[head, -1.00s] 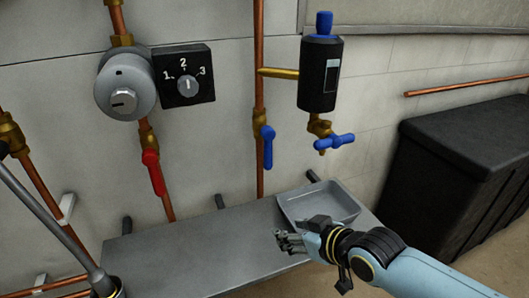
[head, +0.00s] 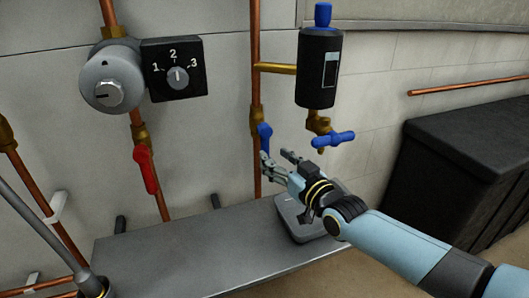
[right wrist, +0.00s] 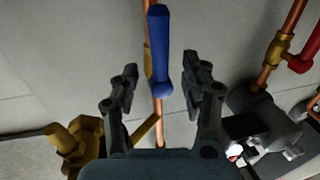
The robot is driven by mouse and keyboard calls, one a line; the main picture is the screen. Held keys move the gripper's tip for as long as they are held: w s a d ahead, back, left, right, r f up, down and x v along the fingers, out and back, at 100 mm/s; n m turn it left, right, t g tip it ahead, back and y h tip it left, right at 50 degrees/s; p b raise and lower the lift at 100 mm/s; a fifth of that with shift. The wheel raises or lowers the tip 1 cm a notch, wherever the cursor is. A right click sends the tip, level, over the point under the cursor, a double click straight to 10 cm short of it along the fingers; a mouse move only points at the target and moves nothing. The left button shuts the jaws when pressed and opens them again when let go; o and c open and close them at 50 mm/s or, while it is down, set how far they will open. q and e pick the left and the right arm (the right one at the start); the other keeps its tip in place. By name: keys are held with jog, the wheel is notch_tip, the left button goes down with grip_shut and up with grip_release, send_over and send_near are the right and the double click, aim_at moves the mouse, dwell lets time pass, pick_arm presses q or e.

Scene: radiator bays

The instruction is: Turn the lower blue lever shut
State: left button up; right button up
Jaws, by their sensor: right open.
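The blue lever (head: 265,138) hangs from a brass valve on the middle vertical copper pipe, roughly in line with the pipe. My right gripper (head: 277,157) is open and empty, with its fingers at the lower part of this lever in the head view. In the right wrist view the blue lever (right wrist: 161,45) shows between the two spread fingers of the right gripper (right wrist: 168,75). I cannot tell whether a finger touches it. The lever's lower end is partly hidden by the fingers in the head view. My left gripper is not in view.
A blue-handled brass tap (head: 332,139) sits under a black cylinder (head: 318,70), close to the gripper's right. A red lever (head: 147,170) and black dial box (head: 173,70) are left. A grey tray (head: 300,225) rests on the shelf (head: 180,255) below my arm.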

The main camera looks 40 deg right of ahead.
aim_at(268, 152)
jog(key=w+b, duration=0.1)
jog(key=w, duration=0.3)
jog(key=shift+w+d+f, duration=0.1)
jog(key=shift+w+f, duration=0.05)
jog(key=shift+w, duration=0.15)
jog(key=shift+w+b, duration=0.3)
jog(key=shift+w, duration=0.3)
grip_shut()
jog(key=shift+f, duration=0.1)
